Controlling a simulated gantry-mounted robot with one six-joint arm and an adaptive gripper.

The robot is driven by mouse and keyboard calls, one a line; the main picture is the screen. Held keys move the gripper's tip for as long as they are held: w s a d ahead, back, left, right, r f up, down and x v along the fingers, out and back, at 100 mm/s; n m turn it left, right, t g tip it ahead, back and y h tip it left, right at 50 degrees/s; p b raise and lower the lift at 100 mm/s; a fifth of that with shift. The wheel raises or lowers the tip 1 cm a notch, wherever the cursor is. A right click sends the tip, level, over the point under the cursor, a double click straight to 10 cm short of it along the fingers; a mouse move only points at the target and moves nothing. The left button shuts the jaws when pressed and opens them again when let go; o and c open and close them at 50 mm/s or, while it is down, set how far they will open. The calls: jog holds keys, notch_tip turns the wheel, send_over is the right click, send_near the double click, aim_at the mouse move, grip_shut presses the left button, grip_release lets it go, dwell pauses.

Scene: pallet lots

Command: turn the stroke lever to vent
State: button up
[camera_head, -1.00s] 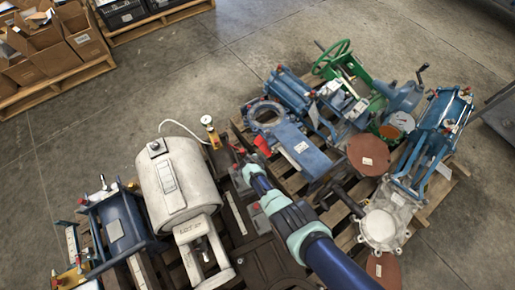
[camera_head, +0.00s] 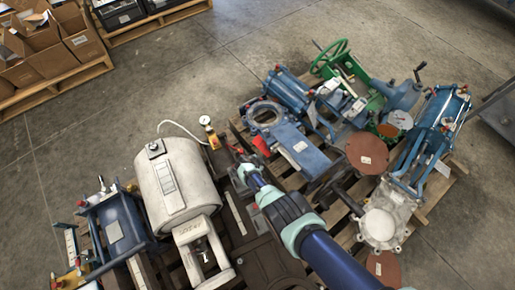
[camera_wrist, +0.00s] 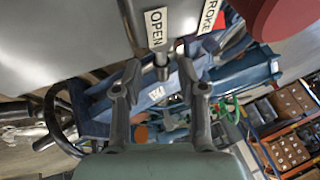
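In the wrist view a grey panel (camera_wrist: 65,30) carries a white plate reading OPEN (camera_wrist: 157,27) and a partly cut-off plate ending in ROKE (camera_wrist: 209,15). A dark metal bar (camera_wrist: 132,25) runs down beside the OPEN plate, and a short metal pin (camera_wrist: 161,66) shows below it. I cannot tell which of these is the stroke lever; no VENT marking is readable. My gripper (camera_wrist: 159,82) has its two fingers spread on either side of the pin, with no clear contact. In the head view my gripper (camera_head: 236,158) is small, among the dark parts right of the white cylinder (camera_head: 175,185).
A red cylinder (camera_wrist: 279,16) is close at the wrist view's upper right. In the head view a blue slab-bodied valve (camera_head: 300,148), a rusty disc (camera_head: 367,153) and a green handwheel unit (camera_head: 330,58) crowd the pallet. Open floor lies behind.

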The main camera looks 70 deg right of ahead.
jog(key=shift+w+r, duration=0.15)
jog(key=shift+r, duration=0.05)
jog(key=shift+a+r, duration=0.1)
jog(key=shift+r, duration=0.15)
jog(key=v, duration=1.1)
jog(key=shift+a, duration=0.1)
